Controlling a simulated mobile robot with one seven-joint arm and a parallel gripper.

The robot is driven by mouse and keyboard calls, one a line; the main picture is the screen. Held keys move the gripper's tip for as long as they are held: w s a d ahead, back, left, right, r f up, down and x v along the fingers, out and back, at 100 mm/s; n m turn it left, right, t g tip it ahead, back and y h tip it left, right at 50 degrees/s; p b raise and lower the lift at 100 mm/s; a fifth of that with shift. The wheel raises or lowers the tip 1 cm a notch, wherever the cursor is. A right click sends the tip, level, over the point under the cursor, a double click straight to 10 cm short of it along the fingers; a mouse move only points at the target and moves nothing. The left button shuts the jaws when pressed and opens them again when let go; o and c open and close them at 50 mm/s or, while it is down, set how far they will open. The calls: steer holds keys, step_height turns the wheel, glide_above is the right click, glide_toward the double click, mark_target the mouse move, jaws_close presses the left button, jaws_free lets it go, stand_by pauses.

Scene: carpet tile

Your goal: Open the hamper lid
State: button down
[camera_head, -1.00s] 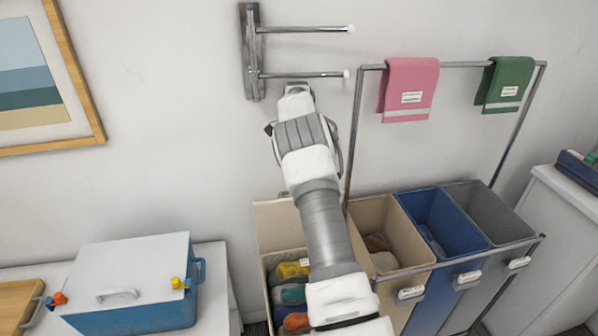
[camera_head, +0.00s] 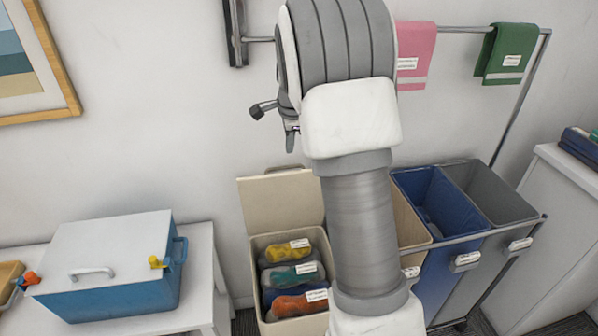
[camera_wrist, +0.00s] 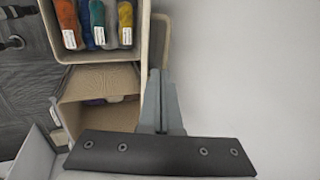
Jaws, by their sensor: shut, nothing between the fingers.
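The beige hamper (camera_head: 253,283) stands against the wall, left of the other bins. Its lid (camera_head: 278,203) stands raised at the back, so the opening shows several labelled, coloured bundles (camera_head: 292,275). The wrist view also shows this hamper with its bundles (camera_wrist: 97,22) at the top, with a beige panel, probably the lid, beside its right rim. My gripper (camera_wrist: 160,74) shows its two fingers shut together and empty, beside a second beige bin (camera_wrist: 100,80). Whether they touch anything is unclear. In the head view my arm hides the gripper.
Blue (camera_head: 430,215) and grey (camera_head: 490,195) bins stand right of my arm in a metal frame, with pink (camera_head: 411,55) and green (camera_head: 503,55) towels on its bar. A blue cooler (camera_head: 120,295) sits on a white table at left. A wall bracket (camera_head: 236,35) is behind my arm.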

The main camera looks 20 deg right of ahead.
mark_target(287, 167)
steer(key=shift+t, duration=0.3)
steer(key=x, duration=0.3)
steer(key=b+x, duration=0.1)
steer(key=x, duration=0.2)
steer(key=s+x, duration=0.1)
steer(key=x, duration=0.2)
steer(key=shift+a+f, duration=0.25)
steer(key=shift+f, duration=0.2)
steer(key=shift+w+r, duration=0.15)
steer(key=shift+w, duration=0.1)
steer(key=shift+w+d+r+p, duration=0.1)
steer(key=shift+w+d+p, duration=0.25)
steer(key=shift+w, duration=0.7)
steer(key=shift+w+d+f+p, duration=0.15)
steer(key=shift+w+p, duration=0.4)
steer(key=shift+w, duration=0.55)
steer(key=shift+w+d+r+p, duration=0.2)
steer(key=shift+w+p, duration=0.25)
steer(key=shift+w, duration=0.6)
